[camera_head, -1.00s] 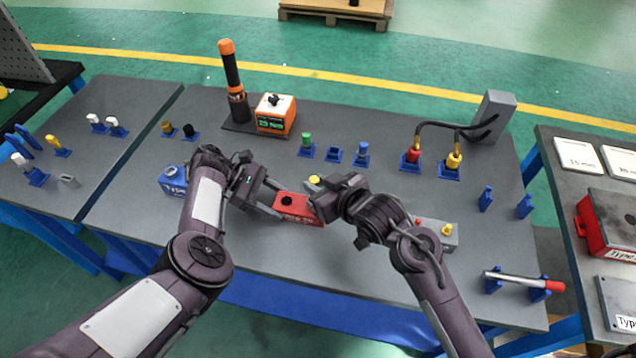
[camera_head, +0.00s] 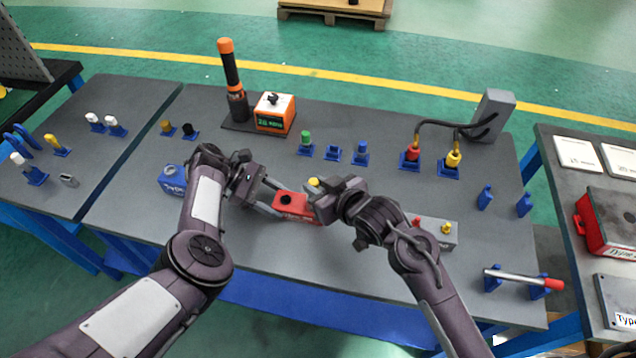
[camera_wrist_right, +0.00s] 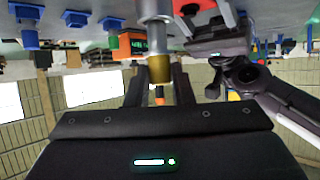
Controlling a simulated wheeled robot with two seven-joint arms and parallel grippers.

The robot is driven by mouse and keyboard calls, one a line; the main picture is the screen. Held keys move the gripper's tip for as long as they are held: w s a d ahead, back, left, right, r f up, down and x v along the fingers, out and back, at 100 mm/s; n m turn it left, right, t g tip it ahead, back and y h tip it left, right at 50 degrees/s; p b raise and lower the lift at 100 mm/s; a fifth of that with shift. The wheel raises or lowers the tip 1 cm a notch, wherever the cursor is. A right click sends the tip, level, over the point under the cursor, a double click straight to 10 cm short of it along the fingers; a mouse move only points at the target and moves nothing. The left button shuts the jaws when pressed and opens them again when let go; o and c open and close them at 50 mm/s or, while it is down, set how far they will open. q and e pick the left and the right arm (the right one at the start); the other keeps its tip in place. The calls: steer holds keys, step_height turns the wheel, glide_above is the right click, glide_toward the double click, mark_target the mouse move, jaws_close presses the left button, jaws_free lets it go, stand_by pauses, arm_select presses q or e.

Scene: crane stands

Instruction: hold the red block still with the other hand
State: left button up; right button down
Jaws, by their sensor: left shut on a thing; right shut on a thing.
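The red block (camera_head: 290,207) lies on the middle table, with a dark round spot on top and a printed label on its front. My left gripper (camera_head: 272,202) is shut on its left end. My right gripper (camera_head: 316,197) is just beside the block's right end. It is shut on a grey cylinder with a brass-yellow end (camera_wrist_right: 158,68), seen between its fingers in the right wrist view. The yellow end (camera_head: 313,182) shows in the head view. Whether the cylinder touches the block is hidden. My left gripper (camera_wrist_right: 215,45) and part of the block show in the right wrist view.
A blue block (camera_head: 172,182) stands to the left. A grey box with a yellow button (camera_head: 446,228) is partly behind my right arm. Behind are an orange display box (camera_head: 274,114), a tall black-orange tool (camera_head: 231,75) and several blue holders. The table's front left is clear.

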steer(key=shift+f, duration=1.3)
steer(key=shift+f, duration=0.2)
steer(key=c, duration=1.2)
jaws_free()
steer(key=shift+s, duration=0.1)
steer(key=shift+v, duration=2.45)
steer(key=v, duration=1.2)
